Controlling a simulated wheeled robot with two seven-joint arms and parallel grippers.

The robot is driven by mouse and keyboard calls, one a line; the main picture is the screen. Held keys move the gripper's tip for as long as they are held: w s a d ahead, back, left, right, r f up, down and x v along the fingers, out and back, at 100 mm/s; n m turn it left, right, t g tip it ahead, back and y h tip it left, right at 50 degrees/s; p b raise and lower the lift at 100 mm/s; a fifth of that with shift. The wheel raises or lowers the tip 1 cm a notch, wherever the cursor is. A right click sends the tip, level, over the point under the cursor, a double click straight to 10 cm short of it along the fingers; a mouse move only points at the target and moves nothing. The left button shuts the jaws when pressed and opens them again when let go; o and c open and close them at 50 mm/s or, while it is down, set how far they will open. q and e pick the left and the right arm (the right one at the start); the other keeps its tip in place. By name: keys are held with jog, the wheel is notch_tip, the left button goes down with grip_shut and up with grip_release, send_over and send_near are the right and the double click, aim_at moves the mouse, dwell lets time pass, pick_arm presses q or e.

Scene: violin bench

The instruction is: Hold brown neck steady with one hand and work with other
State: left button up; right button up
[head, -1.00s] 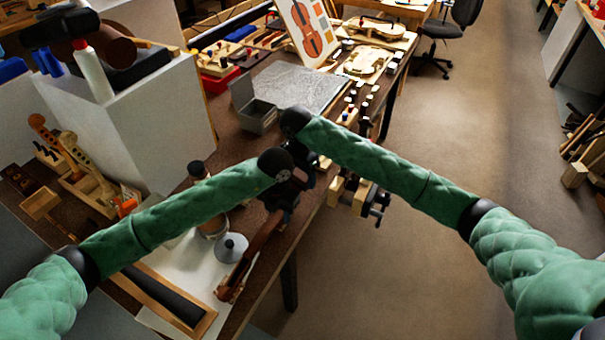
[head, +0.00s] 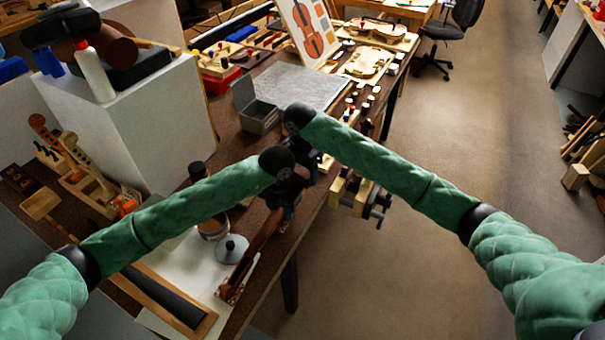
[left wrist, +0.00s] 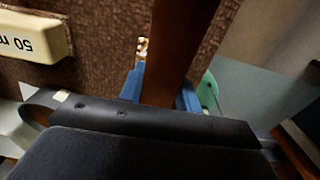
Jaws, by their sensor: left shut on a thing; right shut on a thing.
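The brown neck (head: 262,235) lies at a slant along the bench's front edge, with its carved end low in the head view. My left gripper (head: 284,203) is shut on it near its upper end. In the left wrist view the neck (left wrist: 172,50) runs between the blue fingertips (left wrist: 160,92). My right gripper (head: 320,162) is just above and to the right of the left one. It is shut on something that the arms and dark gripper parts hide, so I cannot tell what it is.
A wooden vise (head: 352,192) juts from the bench edge right of the grippers. A round grey-lidded thing (head: 232,248), a jar (head: 212,224) and a framed dark strip (head: 165,298) lie to the left. A grey open box (head: 258,115) stands behind. A cream block (left wrist: 35,36) shows in the wrist view.

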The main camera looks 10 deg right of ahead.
jog(key=shift+w+a+r+n, duration=0.2)
jog(key=shift+w+a+n, duration=0.05)
jog(key=shift+w, duration=0.2)
jog(key=shift+w+a+r+n, duration=0.2)
jog(key=shift+w+n, duration=0.05)
jog(key=shift+w, duration=0.2)
jog(key=shift+w+d, duration=0.3)
jog(key=shift+d, duration=0.1)
jog(key=shift+r, duration=0.2)
jog(key=shift+d+r, duration=0.1)
jog(key=shift+r, duration=2.75)
jog(key=shift+w, duration=0.1)
jog(key=shift+r, duration=1.55)
jog(key=shift+f, duration=0.1)
